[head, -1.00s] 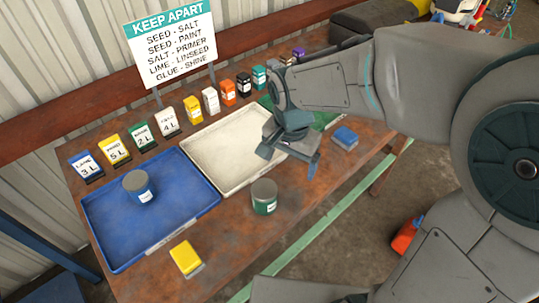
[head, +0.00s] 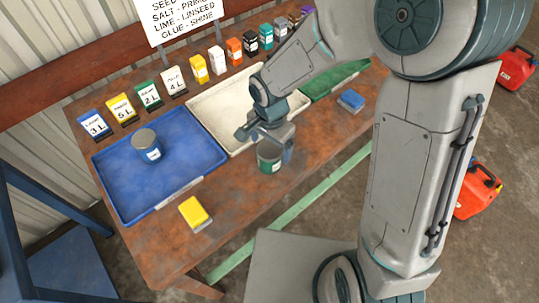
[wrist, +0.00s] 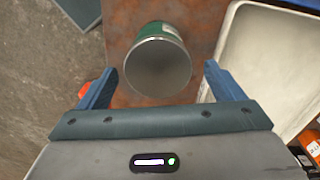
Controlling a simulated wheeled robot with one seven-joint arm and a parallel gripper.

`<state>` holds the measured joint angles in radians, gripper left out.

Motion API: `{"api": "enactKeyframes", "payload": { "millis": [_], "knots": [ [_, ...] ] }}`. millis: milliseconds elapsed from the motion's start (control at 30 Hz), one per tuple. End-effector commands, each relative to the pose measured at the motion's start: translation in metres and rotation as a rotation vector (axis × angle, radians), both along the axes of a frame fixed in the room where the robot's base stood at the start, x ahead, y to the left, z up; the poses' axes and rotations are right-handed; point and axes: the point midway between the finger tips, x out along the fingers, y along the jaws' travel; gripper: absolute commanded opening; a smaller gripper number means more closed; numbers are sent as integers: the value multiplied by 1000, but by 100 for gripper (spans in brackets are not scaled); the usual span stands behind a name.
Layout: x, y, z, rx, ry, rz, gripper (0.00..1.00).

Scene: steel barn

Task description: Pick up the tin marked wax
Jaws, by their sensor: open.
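A green tin with a grey lid (head: 269,165) stands upright on the bare front part of the rusty bench; its label is too small to read. My gripper (head: 275,141) is just above this tin, open and pointing down. In the wrist view, the tin's round grey lid (wrist: 158,68) lies between the two spread blue fingers of my gripper (wrist: 161,72), apart from both. A second tin, blue with a grey lid (head: 147,145), stands in the blue tray (head: 113,208); its label is also unreadable. I cannot tell which tin says wax.
A cream tray (head: 205,104) and a green tray (head: 335,80) lie behind and right of my gripper. A yellow block (head: 194,213) and a blue block (head: 350,100) lie on the bench (head: 160,252). Several labelled cards and small containers line the back, below a sign (head: 180,18).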

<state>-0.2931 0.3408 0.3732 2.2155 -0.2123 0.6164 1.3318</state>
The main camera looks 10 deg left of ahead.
Motion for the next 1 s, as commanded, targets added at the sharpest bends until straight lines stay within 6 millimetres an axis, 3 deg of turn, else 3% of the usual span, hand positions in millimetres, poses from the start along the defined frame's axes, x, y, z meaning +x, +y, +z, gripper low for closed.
{"api": "enactKeyframes", "payload": {
  "millis": [300, 667, 867, 1000],
  "knots": [
    [-6, 1, -39, -2, 5, 2, 88],
    [-6, 1, -47, 1, 2, 1, 88],
    [-6, 1, -47, 1, 2, 1, 35],
    [-6, 2, -47, 0, 1, 1, 32]
  ]
}}
